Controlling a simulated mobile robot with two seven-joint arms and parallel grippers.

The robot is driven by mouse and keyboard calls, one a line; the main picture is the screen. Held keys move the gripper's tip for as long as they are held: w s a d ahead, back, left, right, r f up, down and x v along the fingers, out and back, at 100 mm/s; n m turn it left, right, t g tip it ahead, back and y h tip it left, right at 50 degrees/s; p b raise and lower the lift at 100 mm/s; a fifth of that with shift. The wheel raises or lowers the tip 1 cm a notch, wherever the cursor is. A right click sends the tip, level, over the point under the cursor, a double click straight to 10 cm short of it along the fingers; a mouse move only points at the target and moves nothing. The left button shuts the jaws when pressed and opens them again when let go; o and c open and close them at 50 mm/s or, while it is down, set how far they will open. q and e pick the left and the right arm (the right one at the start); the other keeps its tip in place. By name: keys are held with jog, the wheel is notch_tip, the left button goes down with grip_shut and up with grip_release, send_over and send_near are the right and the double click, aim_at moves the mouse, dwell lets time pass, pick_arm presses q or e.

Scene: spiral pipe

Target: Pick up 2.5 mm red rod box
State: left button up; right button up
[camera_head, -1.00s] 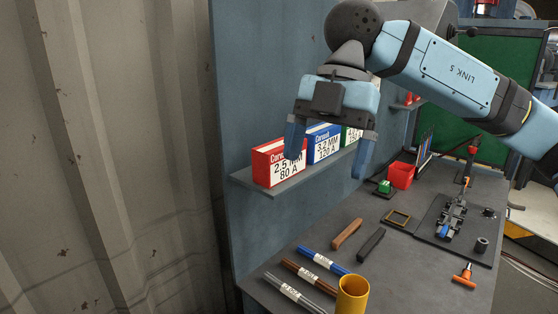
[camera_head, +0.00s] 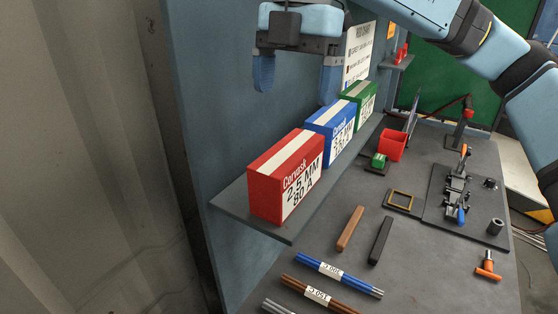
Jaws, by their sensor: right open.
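The red rod box (camera_head: 277,191), labelled 2.5 MM 80 A, stands upright at the near end of a grey wall shelf (camera_head: 233,207). My right gripper (camera_head: 296,88) is open and empty, with its two blue fingers pointing down. In the picture it is above the red box and the blue box, clear of both. My left gripper is not in view.
A blue box (camera_head: 325,131) and a green box (camera_head: 359,97) stand behind the red box on the shelf. The workbench (camera_head: 410,260) below holds rods, brown and black bars, a red bin (camera_head: 393,146) and a clamp fixture (camera_head: 457,187). The wall panel borders the shelf.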

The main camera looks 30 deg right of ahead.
aim_at(290, 149)
jog(key=f, duration=0.6)
jog(key=shift+s+a+f+p, duration=0.1)
jog(key=shift+s+a+p, duration=0.2)
jog(key=shift+s, duration=0.05)
jog(key=shift+a+f, duration=0.1)
jog(key=shift+f, duration=0.8)
notch_tip(290, 149, down, 4)
jog(key=shift+w+f+p, duration=0.1)
jog(key=shift+f+p, duration=0.05)
jog(key=shift+p, duration=0.55)
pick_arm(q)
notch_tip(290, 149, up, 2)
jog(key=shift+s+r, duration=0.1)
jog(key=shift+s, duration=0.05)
pick_arm(e)
jog(key=shift+a, duration=0.1)
jog(key=shift+c, duration=0.4)
jog(key=c, duration=1.5)
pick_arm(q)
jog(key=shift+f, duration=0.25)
pick_arm(e)
jog(key=shift+c, duration=0.2)
